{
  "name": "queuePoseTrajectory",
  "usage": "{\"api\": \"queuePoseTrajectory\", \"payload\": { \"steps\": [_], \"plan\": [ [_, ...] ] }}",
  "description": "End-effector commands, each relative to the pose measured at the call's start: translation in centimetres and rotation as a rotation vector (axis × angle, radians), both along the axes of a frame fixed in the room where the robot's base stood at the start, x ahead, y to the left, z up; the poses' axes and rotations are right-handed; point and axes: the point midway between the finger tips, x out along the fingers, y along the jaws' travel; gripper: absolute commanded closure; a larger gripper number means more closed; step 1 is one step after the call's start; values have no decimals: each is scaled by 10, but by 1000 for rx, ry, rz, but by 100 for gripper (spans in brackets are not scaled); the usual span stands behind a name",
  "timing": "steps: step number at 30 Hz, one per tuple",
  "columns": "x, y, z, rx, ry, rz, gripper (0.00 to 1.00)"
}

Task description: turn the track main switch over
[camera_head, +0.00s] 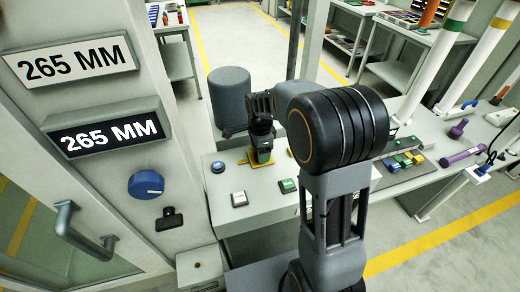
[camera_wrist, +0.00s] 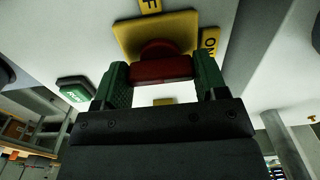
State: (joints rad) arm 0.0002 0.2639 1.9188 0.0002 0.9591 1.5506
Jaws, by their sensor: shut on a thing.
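The track main switch has a yellow plate (camera_wrist: 150,34) with a red handle (camera_wrist: 160,69) standing out from it. A partly cut-off label ending in F is at the plate's top edge, and an ON label (camera_wrist: 210,41) is at its right in the wrist view. My gripper (camera_wrist: 163,76), with green finger pads, is shut on the red handle, one finger on each side. In the head view my gripper (camera_head: 263,156) reaches down to the yellow plate (camera_head: 248,160) on the grey desk and hides the handle. I cannot tell which label the handle points to.
A green button (camera_head: 287,186), a white button (camera_head: 239,199) and a blue button (camera_head: 217,167) sit near the switch. A grey stool (camera_head: 230,98) stands behind the desk.

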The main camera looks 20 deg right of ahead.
Motion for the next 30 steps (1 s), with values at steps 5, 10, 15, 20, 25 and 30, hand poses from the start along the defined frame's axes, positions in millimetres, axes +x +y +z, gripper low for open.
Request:
{"api": "queuePoseTrajectory", "payload": {
  "steps": [5, 10, 15, 20, 25, 30],
  "plan": [
    [0, 0, 1, -1, -1, -28, 58],
    [0, 0, 1, -1, -2, -37, 58],
    [0, 0, 1, 0, -2, -38, 58],
    [0, 0, 1, 0, -2, -38, 30],
    [0, 0, 0, 0, -1, -36, 14],
    [0, 0, 0, 0, -1, -36, 8]
  ]
}}
